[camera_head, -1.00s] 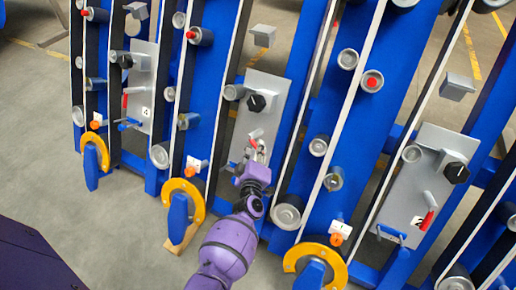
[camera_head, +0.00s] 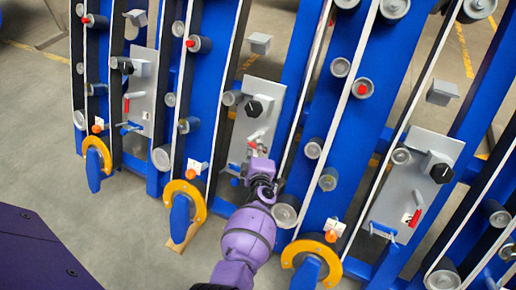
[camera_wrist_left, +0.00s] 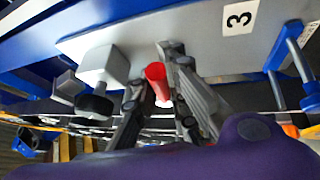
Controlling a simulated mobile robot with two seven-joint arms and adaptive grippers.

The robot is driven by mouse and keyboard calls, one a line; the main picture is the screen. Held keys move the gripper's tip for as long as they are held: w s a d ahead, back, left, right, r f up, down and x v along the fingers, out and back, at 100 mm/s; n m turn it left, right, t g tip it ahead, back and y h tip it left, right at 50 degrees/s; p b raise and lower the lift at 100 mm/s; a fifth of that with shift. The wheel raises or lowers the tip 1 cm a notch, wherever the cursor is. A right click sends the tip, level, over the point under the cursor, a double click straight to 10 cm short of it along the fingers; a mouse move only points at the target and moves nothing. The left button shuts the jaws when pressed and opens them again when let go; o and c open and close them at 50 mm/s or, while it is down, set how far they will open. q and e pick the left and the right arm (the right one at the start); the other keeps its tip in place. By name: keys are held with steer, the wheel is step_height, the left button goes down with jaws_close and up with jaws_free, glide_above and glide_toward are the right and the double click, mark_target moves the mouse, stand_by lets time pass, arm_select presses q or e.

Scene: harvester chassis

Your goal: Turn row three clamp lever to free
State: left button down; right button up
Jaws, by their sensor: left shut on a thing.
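The row three clamp lever (camera_wrist_left: 157,80) has a red grip and a pale end. In the left wrist view it stands out from a grey plate (camera_wrist_left: 200,55) marked with a 3. My left gripper (camera_wrist_left: 160,100) is shut on the red lever, with one finger on each side of it. In the head view the left gripper (camera_head: 259,165) is at the lower part of the middle grey plate (camera_head: 268,95), with the red lever (camera_head: 255,138) just above it. The gripper partly hides the lever. My right gripper is not in view.
A black knob (camera_head: 254,109) sits above the lever on the same plate; it also shows in the wrist view (camera_wrist_left: 93,104). A blue handle (camera_wrist_left: 308,75) lies to the right there. Neighbouring rows carry similar plates (camera_head: 388,215), rollers and yellow arcs (camera_head: 182,190).

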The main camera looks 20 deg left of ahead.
arm_select(q)
steer(key=shift+w+d+r, duration=0.1)
steer(key=shift+r, duration=0.05)
steer(key=c, duration=1.9)
jaws_free()
steer(key=shift+o, duration=0.9)
steer(key=v, duration=1.2)
